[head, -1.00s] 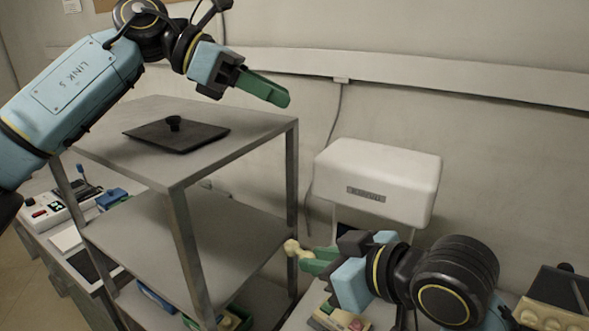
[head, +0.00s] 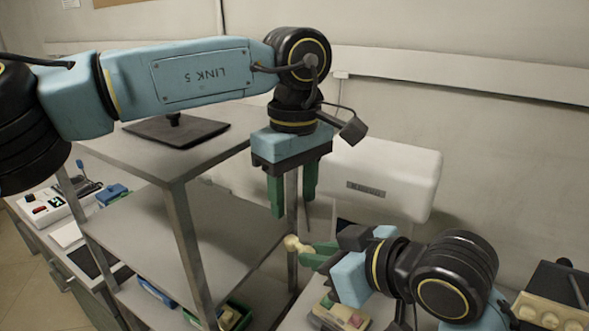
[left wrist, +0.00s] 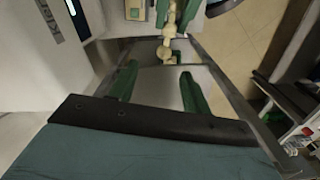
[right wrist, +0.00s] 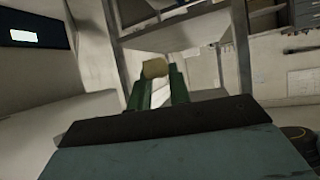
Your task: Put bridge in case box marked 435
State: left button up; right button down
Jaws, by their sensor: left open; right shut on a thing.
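The bridge (head: 292,243) is a small cream, knobbly piece at the right gripper's fingertips, beside the rack's front right post. My right gripper (head: 312,255) is shut on it. The bridge also shows in the left wrist view (left wrist: 168,52) and, as a tan block, in the right wrist view (right wrist: 155,68). My left gripper (head: 292,206) is open and empty, pointing down just above the bridge; its green fingers (left wrist: 158,74) are spread apart. A green case box (head: 236,314) and a blue case box (head: 156,292) sit on the rack's lowest shelf. No number is readable on either.
The grey metal rack (head: 215,240) has a bare middle shelf; its posts stand close to both grippers. A dark plate with a knob (head: 177,132) lies on the top shelf. A white machine (head: 385,180) stands behind. A beige tray (head: 338,318) lies below the right gripper.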

aim_at(294, 236)
pick_arm(q)
notch_tip(294, 236, down, 8)
jog(key=shift+r, duration=0.2)
jog(key=c, duration=0.9)
jog(key=shift+c, duration=0.7)
pick_arm(e)
jog(key=c, duration=1.5)
grip_release()
jog(key=shift+s+a, duration=0.1)
jog(key=o, duration=0.3)
